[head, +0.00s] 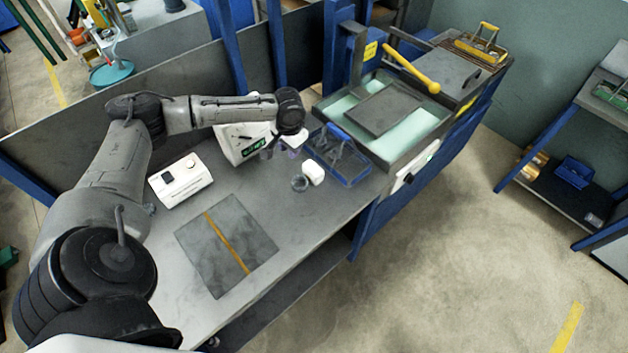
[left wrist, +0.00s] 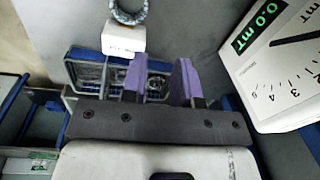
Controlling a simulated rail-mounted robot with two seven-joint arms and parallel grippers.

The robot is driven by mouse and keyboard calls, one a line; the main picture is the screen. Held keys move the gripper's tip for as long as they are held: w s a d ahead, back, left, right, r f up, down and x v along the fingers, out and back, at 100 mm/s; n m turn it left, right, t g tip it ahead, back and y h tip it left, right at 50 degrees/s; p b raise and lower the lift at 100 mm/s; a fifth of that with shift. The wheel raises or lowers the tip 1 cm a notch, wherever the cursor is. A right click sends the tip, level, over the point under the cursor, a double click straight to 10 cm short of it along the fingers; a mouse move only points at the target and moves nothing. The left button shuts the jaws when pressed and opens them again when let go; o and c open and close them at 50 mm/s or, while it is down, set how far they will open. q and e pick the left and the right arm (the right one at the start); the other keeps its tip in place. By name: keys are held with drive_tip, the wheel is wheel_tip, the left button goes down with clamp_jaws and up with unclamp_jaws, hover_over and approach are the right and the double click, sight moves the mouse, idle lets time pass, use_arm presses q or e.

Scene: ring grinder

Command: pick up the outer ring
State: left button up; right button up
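A dark grey ring (head: 299,184) lies flat on the bench beside a small white block (head: 313,172). In the left wrist view the ring (left wrist: 129,13) is at the top edge, partly cut off, with the white block (left wrist: 123,38) just below it. My left gripper (head: 282,148) hangs above the bench, beyond the ring, between the white meter and the blue basket. In the left wrist view its two purple fingers (left wrist: 160,80) stand apart with nothing held between them. My right gripper is in neither view.
The white meter (head: 236,141) reads 0.0 mT and stands close to my left gripper. A blue-rimmed basket (head: 346,180) lies right of the white block, before a fluid tray (head: 424,139). A white device (head: 181,182) and striped mat (head: 205,253) lie left.

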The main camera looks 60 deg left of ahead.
use_arm(q)
drive_tip(key=d+n+h, duration=0.1)
drive_tip(key=n, duration=0.2)
hover_over(295, 184)
wheel_tip(295, 184, down, 8)
drive_tip(key=shift+a+f+b, duration=0.1)
drive_tip(key=shift+f+b, duration=0.15)
drive_tip(key=shift+b, duration=0.15)
drive_tip(key=shift+f+b, duration=0.3)
drive_tip(key=shift+f, duration=2.45)
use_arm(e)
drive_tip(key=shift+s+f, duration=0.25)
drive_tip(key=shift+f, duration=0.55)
use_arm(q)
drive_tip(key=shift+c, duration=0.4)
clamp_jaws()
